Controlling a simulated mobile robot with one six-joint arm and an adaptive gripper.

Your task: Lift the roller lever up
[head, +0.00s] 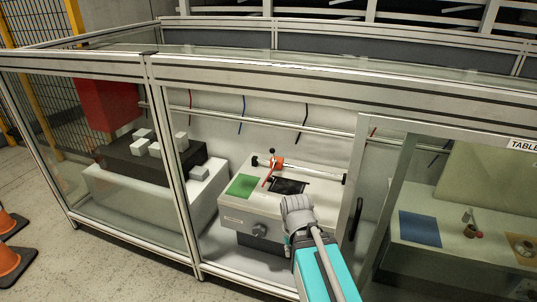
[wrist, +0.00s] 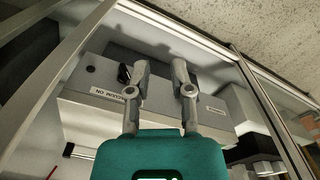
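The roller lever (head: 275,163) looks like a small red-orange part with a dark knob above it. It sits near the left end of a metal roller bar (head: 315,173) on top of a white box unit (head: 236,219). My gripper (head: 297,203) appears at the unit's front right, to the right of the lever and nearer the camera, apart from it. In the wrist view my gripper (wrist: 161,66) has its two fingers spread with nothing between them. I cannot make out the lever in the wrist view.
The unit stands inside a metal-framed enclosure (head: 280,81) with clear panels. A green pad (head: 242,186) and a black pad (head: 291,186) lie on its top. A dark block (head: 150,158) with white cubes stands left. A door handle (head: 356,218) is right of my gripper.

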